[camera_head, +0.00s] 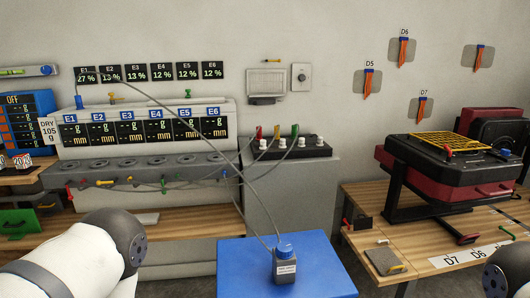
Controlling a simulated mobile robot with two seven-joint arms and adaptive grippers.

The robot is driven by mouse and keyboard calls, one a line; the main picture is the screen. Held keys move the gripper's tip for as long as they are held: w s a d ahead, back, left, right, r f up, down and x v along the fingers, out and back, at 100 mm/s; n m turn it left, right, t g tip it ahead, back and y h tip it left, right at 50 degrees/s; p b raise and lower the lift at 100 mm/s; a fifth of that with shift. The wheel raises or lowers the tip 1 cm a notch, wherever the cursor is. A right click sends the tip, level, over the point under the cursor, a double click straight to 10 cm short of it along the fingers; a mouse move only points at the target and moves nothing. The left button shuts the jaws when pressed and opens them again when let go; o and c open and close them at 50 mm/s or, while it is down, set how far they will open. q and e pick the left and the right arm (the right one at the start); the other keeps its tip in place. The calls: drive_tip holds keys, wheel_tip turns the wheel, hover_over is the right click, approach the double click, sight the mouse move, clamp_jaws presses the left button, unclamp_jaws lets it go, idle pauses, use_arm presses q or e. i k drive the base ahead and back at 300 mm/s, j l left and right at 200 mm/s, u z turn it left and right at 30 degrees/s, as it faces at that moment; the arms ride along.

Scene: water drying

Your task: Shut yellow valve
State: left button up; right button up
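Several yellow handles show, and I cannot tell which one is the valve meant. One yellow handle (106,183) lies sideways on the front of the grey manifold (150,170), left of a row of small coloured handles. A yellow lever (277,131) stands upright on the grey cabinet, between a red and a green one. A small yellow handle (113,97) sits on top of the white display unit, and another (273,60) is on the wall. My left arm enters at bottom left and part of my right arm at bottom right. Neither gripper is in view.
A blue table (235,275) in front holds a blue-capped bottle (285,265) with thin tubes running to it. The grey cabinet (300,190) stands behind. A wooden bench (420,255) at right carries a black and red device (440,165). Orange-handled tools hang on the wall.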

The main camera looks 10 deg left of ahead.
sight(98, 183)
drive_tip(key=j+u, duration=0.35)
drive_tip(key=i+j+u, duration=0.2)
drive_tip(key=j+u, duration=0.2)
drive_tip(key=i+j+u, duration=0.15)
drive_tip(key=j+u, duration=0.2)
